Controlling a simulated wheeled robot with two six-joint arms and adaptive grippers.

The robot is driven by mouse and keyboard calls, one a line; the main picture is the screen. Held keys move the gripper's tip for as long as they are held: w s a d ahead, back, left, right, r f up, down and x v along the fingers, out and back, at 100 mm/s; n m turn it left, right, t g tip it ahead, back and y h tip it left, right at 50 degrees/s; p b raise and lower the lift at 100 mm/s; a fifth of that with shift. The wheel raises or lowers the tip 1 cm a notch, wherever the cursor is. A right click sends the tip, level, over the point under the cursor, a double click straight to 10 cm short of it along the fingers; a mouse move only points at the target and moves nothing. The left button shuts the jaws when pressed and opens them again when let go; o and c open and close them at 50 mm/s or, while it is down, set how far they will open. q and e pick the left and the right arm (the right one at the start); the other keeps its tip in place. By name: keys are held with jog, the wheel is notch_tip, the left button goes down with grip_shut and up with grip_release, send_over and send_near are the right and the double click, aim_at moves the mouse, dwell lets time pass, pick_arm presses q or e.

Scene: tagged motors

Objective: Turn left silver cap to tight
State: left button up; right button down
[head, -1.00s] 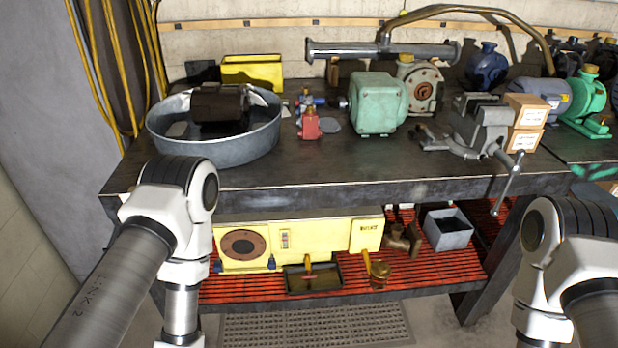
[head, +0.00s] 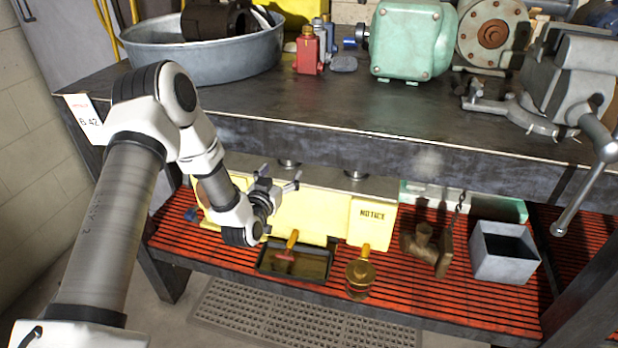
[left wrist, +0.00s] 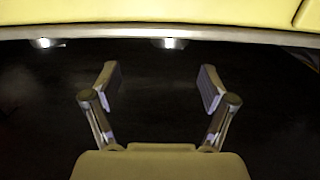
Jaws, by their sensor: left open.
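Two silver caps show at the top edge of the yellow machine (head: 325,207) on the lower shelf, close under the tabletop: the left silver cap (head: 288,161) and the right silver cap (head: 356,174). My left gripper (head: 281,178) is in front of the machine, just below the left cap, fingers spread and empty. In the left wrist view its two fingers (left wrist: 160,88) stand apart with only dark space between them. Two bright silver spots lie beyond them under the yellow surface (left wrist: 160,10); which cap is which there I cannot tell. My right gripper is out of view.
The workbench (head: 300,112) overhangs the machine closely. A vise (head: 575,75) and green motor (head: 412,42) sit on top.

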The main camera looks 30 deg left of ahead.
pick_arm(q)
jog(key=shift+a+f+b, duration=0.45)
jog(key=shift+f, duration=0.2)
jog(key=shift+a+r+n+y, duration=0.15)
jog(key=shift+a+n+y, duration=0.1)
jog(key=shift+n+y, duration=0.05)
jog(key=shift+w+a+r, duration=0.1)
jog(key=shift+w+r, duration=0.05)
jog(key=shift+r, duration=0.05)
jog(key=b+x, duration=0.2)
jog(key=x, duration=0.5)
jog(key=shift+w+r, duration=0.15)
jog(key=shift+w, duration=0.1)
jog(key=c, duration=1.1)
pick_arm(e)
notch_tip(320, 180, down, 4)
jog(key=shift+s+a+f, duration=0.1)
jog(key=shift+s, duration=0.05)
